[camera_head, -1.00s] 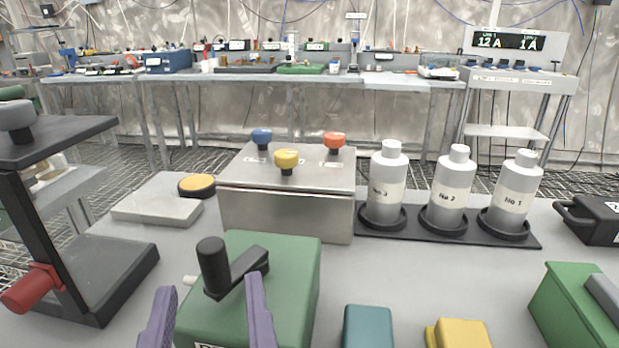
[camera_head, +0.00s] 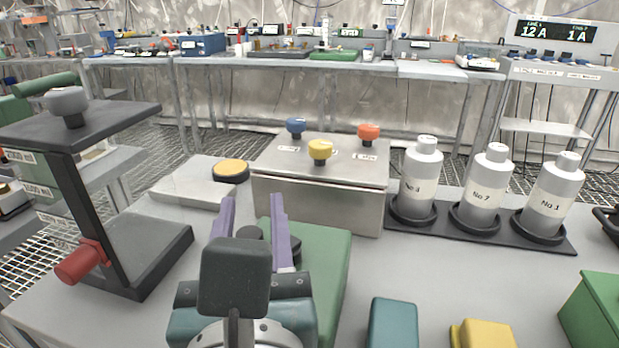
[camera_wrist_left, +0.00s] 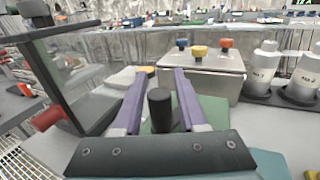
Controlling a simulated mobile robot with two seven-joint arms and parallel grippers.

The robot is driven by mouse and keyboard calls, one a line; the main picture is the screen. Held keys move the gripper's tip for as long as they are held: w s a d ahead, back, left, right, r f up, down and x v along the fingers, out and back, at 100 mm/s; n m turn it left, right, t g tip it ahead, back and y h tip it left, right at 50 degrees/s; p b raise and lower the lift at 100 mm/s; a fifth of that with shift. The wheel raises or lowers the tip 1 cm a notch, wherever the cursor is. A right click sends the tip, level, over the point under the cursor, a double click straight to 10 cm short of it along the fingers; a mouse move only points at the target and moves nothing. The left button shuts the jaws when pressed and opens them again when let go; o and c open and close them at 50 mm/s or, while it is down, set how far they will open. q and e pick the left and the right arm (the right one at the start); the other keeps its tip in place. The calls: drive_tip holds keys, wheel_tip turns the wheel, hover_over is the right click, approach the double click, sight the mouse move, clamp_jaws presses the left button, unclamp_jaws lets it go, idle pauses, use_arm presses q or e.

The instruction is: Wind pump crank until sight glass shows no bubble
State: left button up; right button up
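The pump looks to be the green box (camera_head: 325,262) with a black crank on top, near the front middle. My left gripper (camera_head: 250,216) is over its left part and hides much of the crank. The gripper's two purple fingers are apart. The crank's upright black knob (camera_wrist_left: 160,110) stands between them in the left wrist view, with a gap visible at each side. The knob's top (camera_head: 249,232) shows between the fingers in the head view. I cannot make out a sight glass or a bubble. My right gripper is not in view.
A steel box (camera_head: 316,203) with blue, yellow and red knobs stands behind the pump. Several white bottles (camera_head: 484,190) stand on a black rack at right. A black stand with a red handle (camera_head: 82,262) is at left. Teal (camera_head: 393,322) and yellow (camera_head: 484,335) blocks lie in front.

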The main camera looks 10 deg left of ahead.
use_arm(q)
clamp_jaws()
drive_tip(key=shift+m+h, duration=0.3)
drive_tip(key=shift+h, duration=0.2)
